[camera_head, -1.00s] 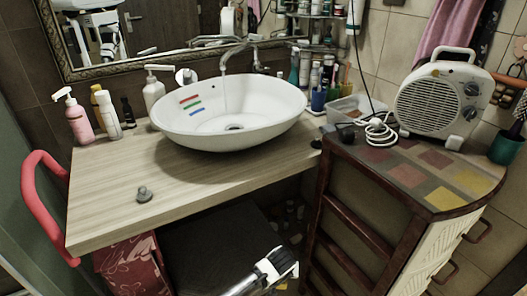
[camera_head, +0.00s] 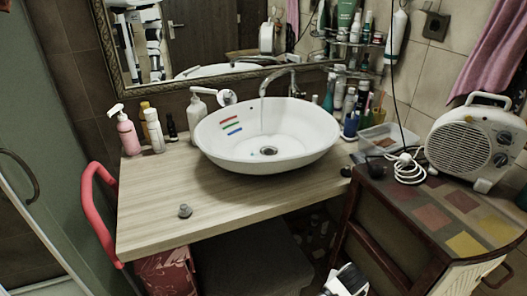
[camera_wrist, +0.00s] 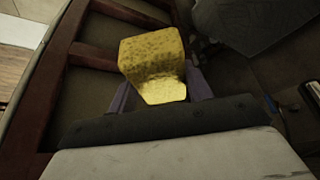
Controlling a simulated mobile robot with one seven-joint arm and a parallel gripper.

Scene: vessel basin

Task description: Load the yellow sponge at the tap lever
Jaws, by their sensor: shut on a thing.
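The yellow sponge (camera_wrist: 153,60) shows in the wrist view, held between the fingers of my gripper (camera_wrist: 158,92). My gripper is shut on it, and the sponge sticks out past the fingertips. In the head view only a white part of my arm (camera_head: 347,280) shows at the bottom edge; the sponge cannot be made out there. The tap (camera_head: 280,78) stands behind the white vessel basin (camera_head: 225,160), with water running from its spout. A round white-and-grey piece (camera_head: 226,97) shows at the basin's back left rim; I cannot tell whether it is the tap lever.
The wooden counter (camera_head: 165,225) has free room at its front left, apart from a small grey knob (camera_head: 185,211). Bottles (camera_head: 153,130) stand at the back left. A brown cabinet (camera_head: 400,240) with a fan heater (camera_head: 475,140) stands at the right. A red rail (camera_head: 92,205) is at the left.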

